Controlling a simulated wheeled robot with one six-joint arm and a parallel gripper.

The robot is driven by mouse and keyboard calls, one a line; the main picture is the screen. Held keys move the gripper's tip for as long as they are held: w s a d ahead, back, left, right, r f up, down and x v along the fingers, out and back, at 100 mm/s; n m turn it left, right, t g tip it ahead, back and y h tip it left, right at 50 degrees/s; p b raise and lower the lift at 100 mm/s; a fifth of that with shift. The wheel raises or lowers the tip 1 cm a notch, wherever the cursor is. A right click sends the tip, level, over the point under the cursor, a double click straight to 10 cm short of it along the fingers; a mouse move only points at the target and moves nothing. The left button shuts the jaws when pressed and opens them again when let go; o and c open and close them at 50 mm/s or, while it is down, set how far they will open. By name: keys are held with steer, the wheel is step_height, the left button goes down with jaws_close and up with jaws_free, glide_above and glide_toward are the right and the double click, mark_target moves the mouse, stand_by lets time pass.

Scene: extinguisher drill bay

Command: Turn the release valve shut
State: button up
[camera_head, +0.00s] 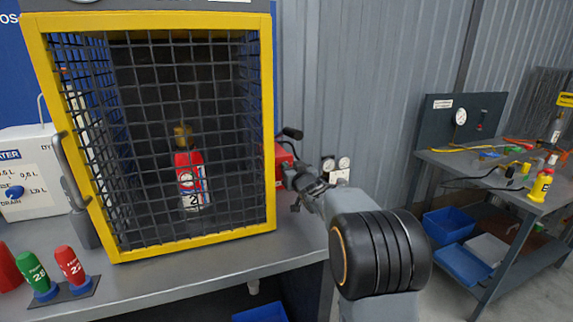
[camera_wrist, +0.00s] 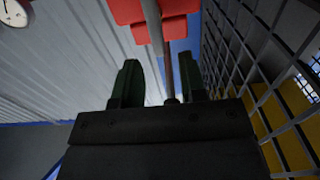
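A red valve body (camera_head: 283,160) sits at the right side of the yellow-framed cage, with a black handle (camera_head: 292,133) sticking out above it. My gripper (camera_head: 297,180) is right beside it; its fingertips are hard to make out in the head view. In the wrist view my gripper (camera_wrist: 157,62) shows two dark green fingers standing apart. A grey rod (camera_wrist: 154,30) runs from red parts (camera_wrist: 150,12) at the top down between the fingers, nearer the right one. A gap shows left of the rod. I cannot tell whether either finger touches it.
The mesh cage (camera_head: 262,120) holds a red extinguisher (camera_head: 190,180) and stands close to my gripper. Green and red cylinders (camera_head: 36,277) stand at the front left of the bench. A second bench (camera_head: 480,170) is at right.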

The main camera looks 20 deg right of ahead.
mark_target(288, 164)
steer(key=shift+w, duration=2.3)
jaws_close()
